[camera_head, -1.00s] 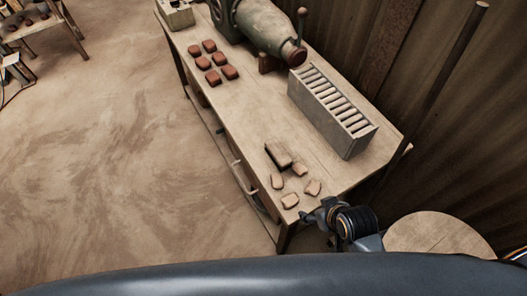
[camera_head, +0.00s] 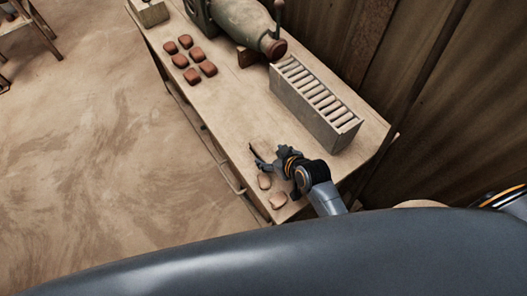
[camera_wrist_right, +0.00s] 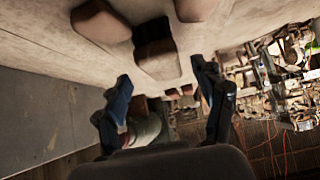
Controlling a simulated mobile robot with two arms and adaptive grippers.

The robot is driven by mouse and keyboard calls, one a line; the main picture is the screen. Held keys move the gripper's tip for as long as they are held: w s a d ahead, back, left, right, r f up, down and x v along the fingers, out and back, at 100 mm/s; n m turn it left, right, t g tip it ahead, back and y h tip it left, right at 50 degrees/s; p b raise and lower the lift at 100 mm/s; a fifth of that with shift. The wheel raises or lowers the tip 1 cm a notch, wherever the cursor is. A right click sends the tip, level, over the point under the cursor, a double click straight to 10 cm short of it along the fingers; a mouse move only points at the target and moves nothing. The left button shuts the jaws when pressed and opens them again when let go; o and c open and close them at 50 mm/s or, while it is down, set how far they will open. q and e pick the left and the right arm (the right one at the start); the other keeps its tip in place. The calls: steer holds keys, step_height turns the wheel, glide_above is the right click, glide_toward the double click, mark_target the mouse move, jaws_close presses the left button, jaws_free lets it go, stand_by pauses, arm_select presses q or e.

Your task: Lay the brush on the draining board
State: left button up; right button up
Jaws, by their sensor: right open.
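A brown block with a dark side, which may be the brush, shows in the right wrist view (camera_wrist_right: 157,50), lying on the bench top just beyond my fingertips. In the head view my right gripper mostly hides that spot. My right gripper (camera_head: 270,158) is open and empty, low over the near end of the bench; it also shows in the right wrist view (camera_wrist_right: 162,80), its fingers apart and the block between their lines. A long grey box with pale slats across its top (camera_head: 318,102) stands at the bench's right edge; I cannot tell whether it is the draining board. My left gripper is not in view.
Pale lumps (camera_head: 265,181) lie on the bench (camera_head: 235,112) beside my right gripper. Several red-brown tiles (camera_head: 192,58) sit farther back, near a green press (camera_head: 240,20). The bench middle is clear. A wooden wall (camera_head: 430,110) runs behind.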

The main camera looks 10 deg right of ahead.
mark_target(266, 153)
steer(key=shift+w+a+f, duration=0.15)
steer(key=shift+w+a, duration=0.2)
steer(key=shift+w, duration=0.05)
steer(key=x, duration=0.4)
steer(key=shift+w+p, duration=0.2)
steer(key=shift+p, duration=0.1)
steer(key=shift+s, duration=0.1)
steer(key=c, duration=1.3)
